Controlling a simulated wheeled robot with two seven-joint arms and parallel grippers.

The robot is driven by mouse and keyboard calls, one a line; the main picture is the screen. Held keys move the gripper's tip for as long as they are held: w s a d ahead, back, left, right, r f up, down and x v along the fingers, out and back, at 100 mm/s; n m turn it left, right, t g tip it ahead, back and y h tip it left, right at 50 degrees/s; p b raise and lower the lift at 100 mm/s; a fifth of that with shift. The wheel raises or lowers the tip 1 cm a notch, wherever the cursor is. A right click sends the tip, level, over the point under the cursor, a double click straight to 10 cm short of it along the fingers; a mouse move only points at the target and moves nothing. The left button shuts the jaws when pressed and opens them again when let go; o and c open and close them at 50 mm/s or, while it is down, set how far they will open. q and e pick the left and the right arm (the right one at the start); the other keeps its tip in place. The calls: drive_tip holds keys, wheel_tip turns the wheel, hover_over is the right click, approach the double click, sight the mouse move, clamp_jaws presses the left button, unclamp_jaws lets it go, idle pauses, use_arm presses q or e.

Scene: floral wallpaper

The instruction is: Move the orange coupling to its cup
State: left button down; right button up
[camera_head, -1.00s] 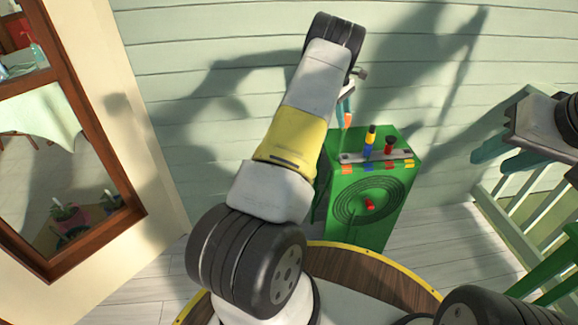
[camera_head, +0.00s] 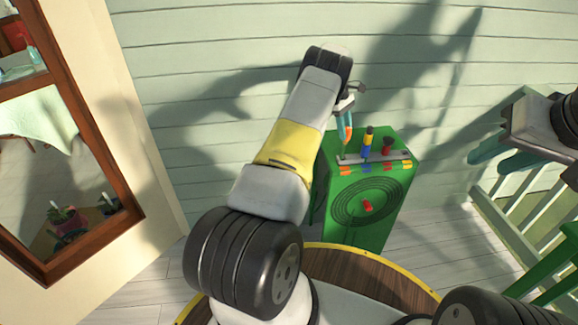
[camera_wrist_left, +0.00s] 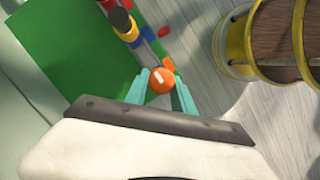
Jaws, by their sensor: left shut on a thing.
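My left gripper (camera_head: 347,127) is shut on the orange coupling (camera_head: 348,134), held above the left end of a grey rail (camera_head: 374,158) on the green box. In the left wrist view the coupling (camera_wrist_left: 161,80) shows as an orange round end between the two teal fingertips (camera_wrist_left: 162,90). Colour marks line the box's front edge, with an orange mark (camera_head: 346,170) at the left end below the coupling. The cup's opening under the coupling is hidden from me. My right gripper (camera_head: 503,158) is open and empty at the far right, its teal fingers apart.
On the rail stand a blue piece with a yellow and dark top (camera_head: 367,141) and a red piece with a dark top (camera_head: 387,147), close right of the coupling. The green box (camera_head: 345,225) has a red knob (camera_head: 367,206). A railing (camera_head: 515,225) is at right.

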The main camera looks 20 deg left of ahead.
use_arm(q)
drive_tip(key=shift+f, duration=0.1)
drive_tip(key=shift+f, duration=2.95)
drive_tip(key=shift+f, duration=1.55)
drive_tip(key=c, duration=1)
unclamp_jaws()
drive_tip(key=shift+r, duration=0.1)
drive_tip(key=v, duration=0.7)
drive_tip(key=shift+r, duration=0.3)
drive_tip(key=shift+a, duration=0.15)
